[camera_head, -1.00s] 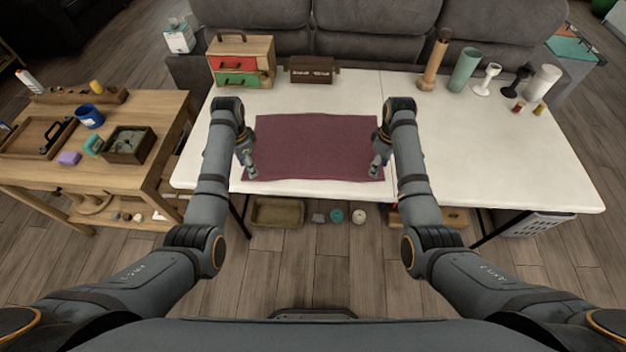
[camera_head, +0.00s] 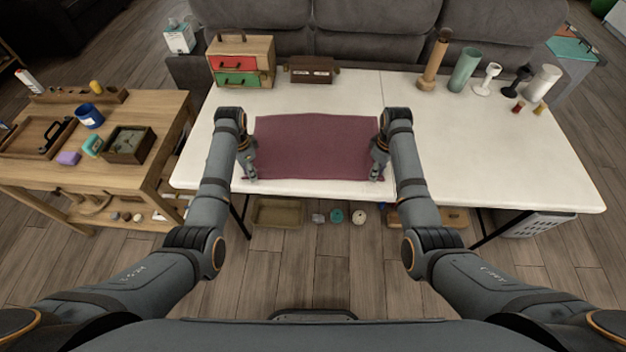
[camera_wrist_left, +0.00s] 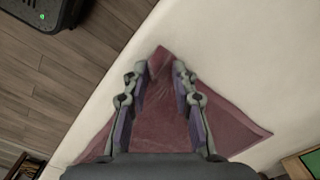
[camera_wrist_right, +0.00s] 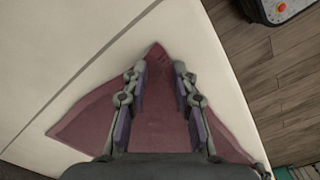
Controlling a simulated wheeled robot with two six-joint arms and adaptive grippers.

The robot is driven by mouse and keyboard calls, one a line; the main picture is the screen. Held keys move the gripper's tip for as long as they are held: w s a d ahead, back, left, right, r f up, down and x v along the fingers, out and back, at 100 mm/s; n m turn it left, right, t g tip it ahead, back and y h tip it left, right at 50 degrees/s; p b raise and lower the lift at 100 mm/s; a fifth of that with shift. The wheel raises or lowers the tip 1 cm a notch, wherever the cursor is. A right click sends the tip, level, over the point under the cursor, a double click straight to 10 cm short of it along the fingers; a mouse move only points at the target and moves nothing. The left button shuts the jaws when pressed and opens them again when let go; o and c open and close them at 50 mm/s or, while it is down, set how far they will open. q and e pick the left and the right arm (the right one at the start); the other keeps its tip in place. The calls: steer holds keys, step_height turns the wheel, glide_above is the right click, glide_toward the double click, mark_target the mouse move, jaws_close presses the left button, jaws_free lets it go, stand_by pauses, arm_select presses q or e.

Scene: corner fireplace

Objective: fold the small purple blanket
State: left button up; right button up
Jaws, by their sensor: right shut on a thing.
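The small purple blanket (camera_head: 315,147) lies flat and spread out on the white table, near its front edge. My left gripper (camera_head: 251,178) is at the blanket's near left corner; in the left wrist view its fingers (camera_wrist_left: 160,68) are apart on either side of that corner, with cloth (camera_wrist_left: 160,105) between them. Parts of both near corners are hidden by the fingers.
The white table (camera_head: 480,150) is clear to the right of the blanket. A small drawer cabinet (camera_head: 258,52) and a brown box (camera_head: 312,70) stand at the back left. Several upright objects, including a green cylinder (camera_head: 464,70), stand at the back right. A wooden table (camera_head: 165,130) is on the left.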

arm_select(q)
steer(key=shift+f, duration=0.15)
jaws_close()
arm_select(e)
steer(key=shift+s+f, duration=0.1)
steer(key=shift+f, duration=0.1)
jaws_close()
arm_select(q)
steer(key=shift+s, duration=0.1)
